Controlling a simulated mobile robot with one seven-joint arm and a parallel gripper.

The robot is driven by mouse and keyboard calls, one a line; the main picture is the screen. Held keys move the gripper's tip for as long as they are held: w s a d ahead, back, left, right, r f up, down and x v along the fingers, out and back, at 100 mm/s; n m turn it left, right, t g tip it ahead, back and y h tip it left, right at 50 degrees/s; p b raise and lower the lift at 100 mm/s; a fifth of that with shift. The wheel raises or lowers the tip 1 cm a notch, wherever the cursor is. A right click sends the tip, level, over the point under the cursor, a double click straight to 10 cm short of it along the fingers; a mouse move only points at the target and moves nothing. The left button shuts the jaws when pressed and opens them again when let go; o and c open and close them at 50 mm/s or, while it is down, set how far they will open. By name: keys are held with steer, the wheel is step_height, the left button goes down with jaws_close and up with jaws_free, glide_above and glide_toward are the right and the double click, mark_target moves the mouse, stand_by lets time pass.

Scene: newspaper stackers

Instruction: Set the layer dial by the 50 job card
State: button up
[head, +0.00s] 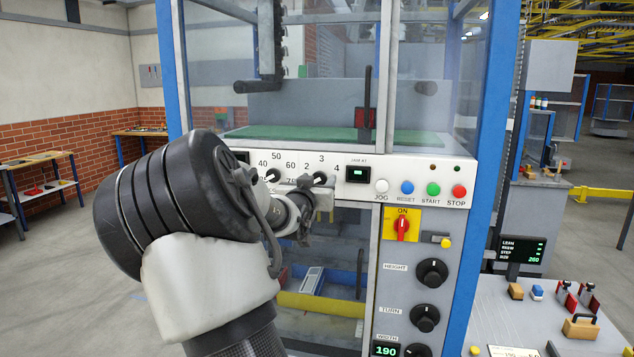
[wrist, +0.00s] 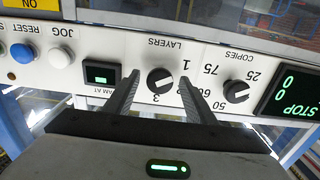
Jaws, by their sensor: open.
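The layer dial (wrist: 160,80) is a black knob with a pale mark, under the word LAYERS, which appears upside down in the wrist view. The numbers 1 and 3 show around it; I cannot tell surely which one its mark points to. My gripper (wrist: 158,77) is open, with one finger on each side of the dial; contact is not clear. In the head view the layer dial (head: 320,178) shows just above my gripper (head: 312,192), with 2, 3 and 4 around it. I see no readable 50 job card.
The copies dial (wrist: 236,91) is close beside one finger. The small green display (wrist: 101,74) is on the other side. Jog, reset, start and stop buttons (head: 433,189) line the panel. A red switch (head: 402,226) and black knobs (head: 432,272) are below.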

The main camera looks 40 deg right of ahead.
steer(key=c, duration=1)
